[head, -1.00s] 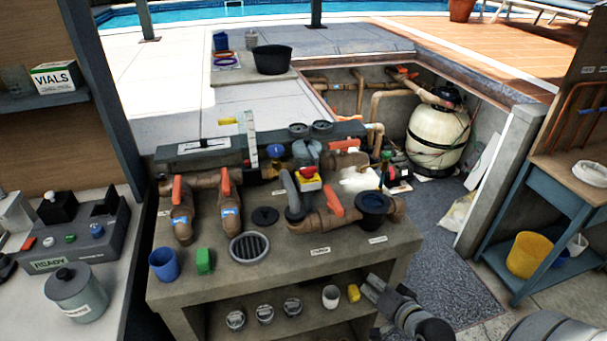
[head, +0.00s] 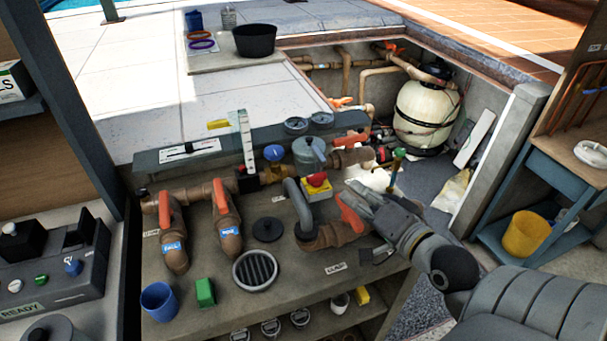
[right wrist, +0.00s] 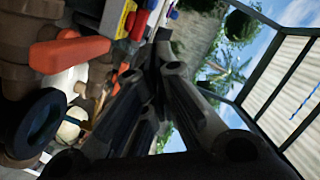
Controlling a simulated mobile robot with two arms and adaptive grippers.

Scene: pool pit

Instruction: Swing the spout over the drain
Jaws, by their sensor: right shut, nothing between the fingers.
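The spout (head: 292,200) is a grey curved pipe rising from the brown pipework on the counter, its bent end next to a yellow box with a red button (head: 317,182). The drain (head: 255,270) is a round dark grate in the counter, in front of and left of the spout. My right gripper (head: 362,197) is shut and empty above the counter's right part, to the right of the spout and apart from it. Its fingers also show in the right wrist view (right wrist: 160,55). The spout is not clearly made out there. My left gripper is out of view.
An orange valve handle (head: 351,213) stands between the spout and my right gripper; it looms close in the wrist view (right wrist: 68,54). Two orange-handled valves (head: 226,207) stand left. A blue cup (head: 159,301) and green block (head: 205,292) stand left of the drain.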

